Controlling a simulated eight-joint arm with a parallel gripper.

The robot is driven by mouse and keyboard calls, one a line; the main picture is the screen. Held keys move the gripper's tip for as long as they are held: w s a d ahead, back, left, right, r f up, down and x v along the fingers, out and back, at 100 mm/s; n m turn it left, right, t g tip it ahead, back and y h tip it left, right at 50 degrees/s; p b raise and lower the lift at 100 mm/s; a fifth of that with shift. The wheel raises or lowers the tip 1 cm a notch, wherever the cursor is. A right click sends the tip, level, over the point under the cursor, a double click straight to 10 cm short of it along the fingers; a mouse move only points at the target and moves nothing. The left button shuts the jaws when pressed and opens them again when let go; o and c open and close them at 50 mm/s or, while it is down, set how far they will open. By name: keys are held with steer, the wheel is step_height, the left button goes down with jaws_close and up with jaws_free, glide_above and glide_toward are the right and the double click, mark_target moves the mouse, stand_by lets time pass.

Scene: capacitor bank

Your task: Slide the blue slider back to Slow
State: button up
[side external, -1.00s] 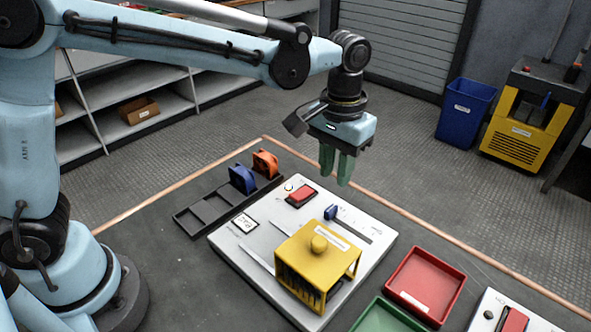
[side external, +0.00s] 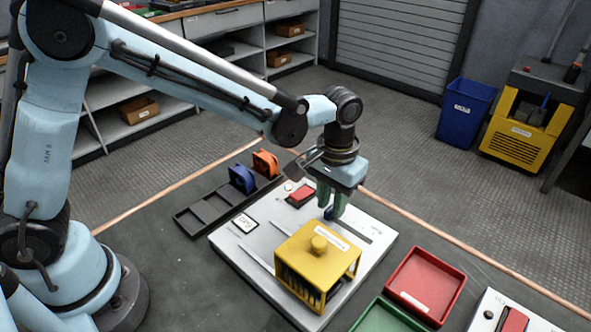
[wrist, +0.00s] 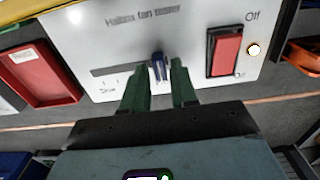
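The blue slider (wrist: 158,66) stands at the right end of its dark slot (wrist: 118,71) in the wrist view, on the white panel. The slot runs left from it, towards a small label that seems to read "Slow". My gripper (wrist: 160,66) is open, with its green fingertips on either side of the slider and a gap showing on both sides. In the side view my gripper (side external: 331,212) is low over the panel, and its fingers hide part of the slider (side external: 328,214). I cannot tell whether a fingertip touches it.
A red rocker switch (wrist: 225,52) and a lit lamp (wrist: 253,50) sit right of the slider in the wrist view. A yellow cover with a knob (side external: 319,262) stands close by on the panel (side external: 235,262). A red tray (side external: 427,283) lies to the right.

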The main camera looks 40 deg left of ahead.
mark_target(369, 241)
steer(key=shift+f, duration=0.35)
stand_by(0.3)
jaws_close()
steer(key=shift+d, duration=4.4)
steer(key=shift+o, duration=0.2)
jaws_free()
